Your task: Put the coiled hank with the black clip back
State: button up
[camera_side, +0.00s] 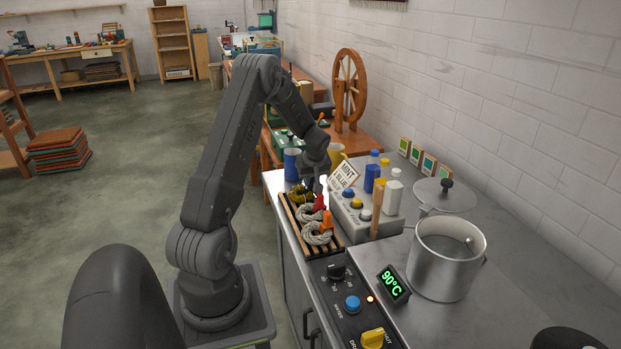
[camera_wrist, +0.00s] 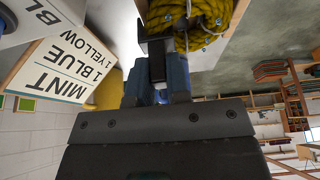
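The coiled yellow hank (camera_side: 299,195) is at the far end of the wooden rack, by my gripper (camera_side: 316,186). In the wrist view the yellow hank (camera_wrist: 222,28) fills the top, right at my fingertips, with its black clip (camera_wrist: 203,9) against them. My gripper (camera_wrist: 170,45) appears shut on that clip, its fingers close together. I cannot tell whether the hank rests in the rack (camera_side: 291,221) or hangs just above it. Two pale hanks lie in the rack, one with a red clip (camera_side: 319,203) and one with an orange clip (camera_side: 326,219).
Right of the rack stand a grey button box (camera_side: 350,222), a "MINT BLUE" recipe card (camera_side: 344,175) and several bottles. A steel pot (camera_side: 446,265) and a control panel with a 90°C display (camera_side: 393,284) are nearer. Blue and yellow mugs stand behind.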

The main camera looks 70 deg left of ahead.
jog(key=o, duration=0.4)
jog(key=shift+o, duration=0.2)
jog(key=shift+r, duration=0.1)
jog(key=v, duration=1.2)
jog(key=w+d+r+m+t, duration=0.2)
jog(key=d+r+m, duration=0.3)
jog(key=d, duration=0.6)
jog(key=s+d+r+m+t+h, duration=0.1)
jog(key=s+d+r+m, duration=0.25)
jog(key=d, duration=0.65)
jog(key=s+d+r+m+t+h, duration=0.1)
jog(key=s+d+r+m, duration=0.2)
jog(key=d, duration=0.7)
jog(key=s+d+m+t+h, duration=0.1)
jog(key=s+d+m+h, duration=0.1)
jog(key=s+d+m, duration=0.4)
jog(key=s+d, duration=0.1)
jog(key=d, duration=0.2)
jog(key=shift+d+t, duration=0.15)
jog(key=shift+t, duration=0.15)
jog(key=shift+m, duration=0.25)
